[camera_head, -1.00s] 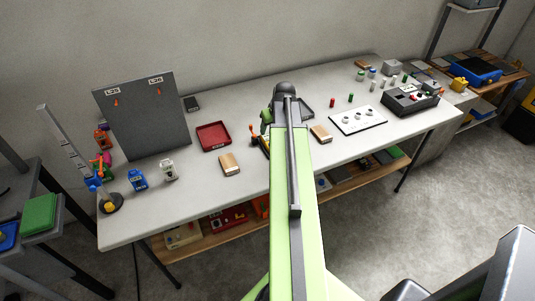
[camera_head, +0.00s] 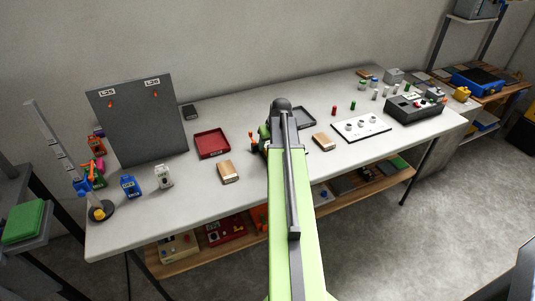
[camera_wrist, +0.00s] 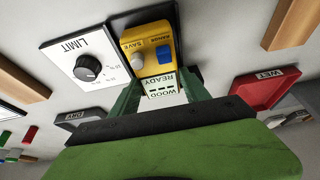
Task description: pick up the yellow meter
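The yellow meter (camera_wrist: 147,44) is in the upper middle of the wrist view, upside down. It has a grey SAVE button, a blue RANGE button and a white display reading READY and WOOD. My gripper (camera_wrist: 160,78) is open, its green fingers on either side of the meter's display end. I cannot tell whether either finger touches it. In the head view my gripper (camera_head: 266,133) is over the workbench, largely behind my arm. My arm hides most or all of the meter there.
On the workbench (camera_head: 205,198), a red tray (camera_head: 211,143) and a wooden block (camera_head: 228,171) lie left of my arm. Another wooden block (camera_head: 323,142) and a white panel (camera_head: 362,128) lie to its right. A white LIMIT dial panel (camera_wrist: 86,64) is close beside the meter.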

